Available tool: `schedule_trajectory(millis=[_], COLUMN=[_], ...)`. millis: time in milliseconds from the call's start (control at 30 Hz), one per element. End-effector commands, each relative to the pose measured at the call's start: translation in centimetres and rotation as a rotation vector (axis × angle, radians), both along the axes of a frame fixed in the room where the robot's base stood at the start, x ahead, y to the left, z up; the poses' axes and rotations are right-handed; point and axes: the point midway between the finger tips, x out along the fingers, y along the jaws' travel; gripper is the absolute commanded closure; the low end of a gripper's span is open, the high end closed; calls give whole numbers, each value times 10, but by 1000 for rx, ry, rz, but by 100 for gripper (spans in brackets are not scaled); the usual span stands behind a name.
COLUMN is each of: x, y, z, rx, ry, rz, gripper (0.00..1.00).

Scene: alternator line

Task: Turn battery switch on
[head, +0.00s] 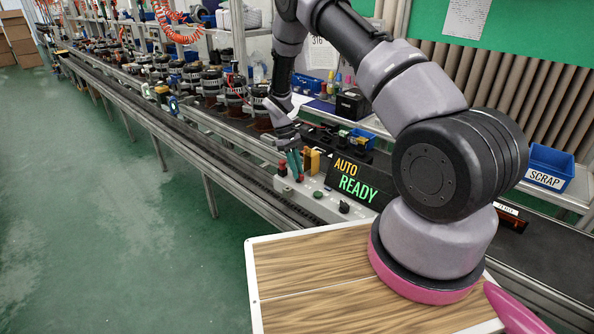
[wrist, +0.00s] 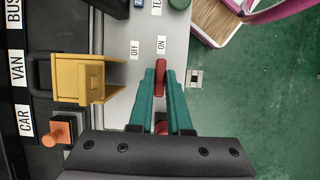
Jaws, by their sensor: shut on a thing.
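The battery switch appears to be the red lever (wrist: 160,66) on the grey control panel (wrist: 179,38) in the wrist view. OFF and ON labels are printed above it, and the lever's end lies just below ON. My gripper (wrist: 160,80) has its teal fingers closed on either side of the lever. More red shows between the fingers nearer the palm. In the head view my gripper (head: 297,172) reaches down to the panel (head: 318,200), where its fingers largely hide the lever.
A yellow block (wrist: 85,80) and an orange knob (wrist: 57,135) stand left of the fingers in the wrist view. A display (head: 355,182) reading AUTO READY stands right of my gripper. The conveyor (head: 230,150) with several alternators runs behind.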

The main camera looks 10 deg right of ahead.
Motion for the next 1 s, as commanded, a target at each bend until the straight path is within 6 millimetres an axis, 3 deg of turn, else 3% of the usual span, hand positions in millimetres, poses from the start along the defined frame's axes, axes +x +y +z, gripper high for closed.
schedule_trajectory(millis=[267,300,333,367,733,1000], x=[0,0,0,0,2,18], y=[0,0,0,0,1,12], z=[-1,-1,-1,0,4,48], rx=[0,0,0,0,0,2], ry=[0,0,0,0,-1,-5], rz=[-1,-1,-1,-1,-1,0], gripper=[100,69,57,54,54,54])
